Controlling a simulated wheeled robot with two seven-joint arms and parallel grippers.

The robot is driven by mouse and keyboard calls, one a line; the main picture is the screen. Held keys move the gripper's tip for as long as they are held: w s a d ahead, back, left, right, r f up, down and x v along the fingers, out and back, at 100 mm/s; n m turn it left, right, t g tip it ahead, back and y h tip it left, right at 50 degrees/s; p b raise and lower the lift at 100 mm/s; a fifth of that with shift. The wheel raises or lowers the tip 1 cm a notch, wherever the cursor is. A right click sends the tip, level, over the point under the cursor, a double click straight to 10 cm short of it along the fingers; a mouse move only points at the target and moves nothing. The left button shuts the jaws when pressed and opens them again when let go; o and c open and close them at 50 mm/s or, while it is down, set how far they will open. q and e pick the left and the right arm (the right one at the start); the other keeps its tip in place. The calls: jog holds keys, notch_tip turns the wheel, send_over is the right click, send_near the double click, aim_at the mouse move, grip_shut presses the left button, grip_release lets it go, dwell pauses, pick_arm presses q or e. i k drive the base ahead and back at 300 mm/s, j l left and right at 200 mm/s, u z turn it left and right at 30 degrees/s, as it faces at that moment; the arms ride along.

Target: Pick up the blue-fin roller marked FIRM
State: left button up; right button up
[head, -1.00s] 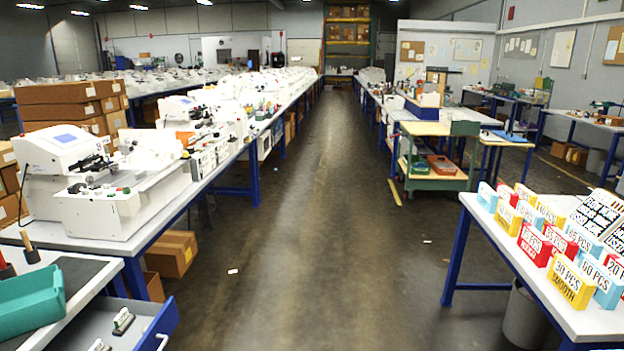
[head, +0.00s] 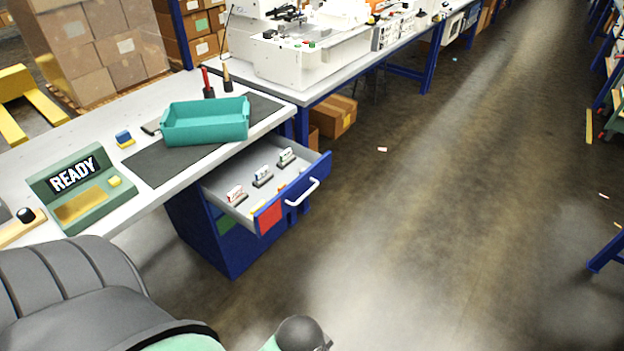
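An open drawer (head: 222,192) under the left workbench holds three small rollers on dark bases, in a diagonal row. The near-left roller (head: 236,195) has a reddish top. The middle roller (head: 262,177) looks bluish on top. The far roller (head: 286,158) looks greenish. Their markings are too small to read, so I cannot tell which says FIRM. Neither of my grippers shows in the head view.
A teal bin (head: 205,122) stands on the dark mat (head: 160,167) above the drawer. A green READY box (head: 78,190) sits left of it on the bench. The drawer's white handle (head: 303,192) faces the open floor at right.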

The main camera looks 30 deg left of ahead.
aim_at(263, 176)
jog(key=i+u, duration=0.2)
jog(key=u, duration=0.2)
jog(key=i+l+u, duration=0.15)
jog(key=u, duration=0.2)
jog(key=i+l+u, duration=0.15)
jog(key=i+l, duration=0.2)
jog(key=i+l+u, duration=0.15)
jog(key=i+l, duration=0.2)
jog(key=i+l+u, duration=0.1)
jog(key=i+l, duration=0.2)
jog(key=l, duration=0.25)
jog(key=i+l+u, duration=0.15)
jog(key=i+l, duration=0.15)
jog(key=l, duration=0.2)
jog(key=i+l, duration=0.25)
jog(key=l, duration=0.15)
jog(key=i+l, duration=0.25)
jog(key=l, duration=0.2)
jog(key=i+l, duration=0.2)
jog(key=l, duration=0.2)
jog(key=i+l, duration=0.25)
jog(key=l, duration=0.2)
jog(key=u, duration=2.4)
